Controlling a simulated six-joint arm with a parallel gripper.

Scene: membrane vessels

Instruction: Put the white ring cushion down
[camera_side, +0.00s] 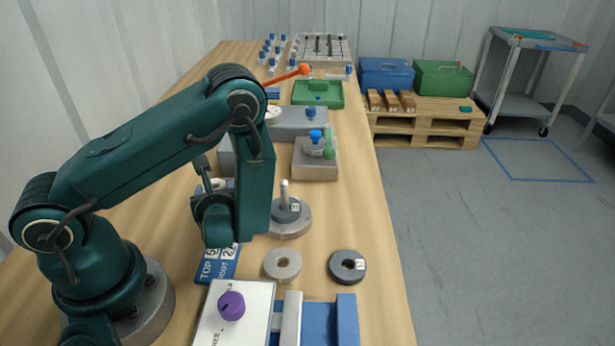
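A pale grey-white ring with a brown-looking hole (283,265) lies flat on the bench in front of the post stand; I cannot tell for sure whether it is the white ring cushion. A small whitish round thing (218,184) shows partly behind my wrist, and I cannot tell whether it is a ring or whether it is held. My gripper is mostly hidden by my own forearm and wrist, left of the post stand. Its fingertips cannot be made out, nor whether they are open or shut.
A dark ring (347,267) lies right of the pale ring. A grey round stand (290,219) has an upright post with a dark ring around it. A blue printed card (218,265) lies by my wrist. A white panel with a purple knob (231,306) and blue blocks fill the front.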

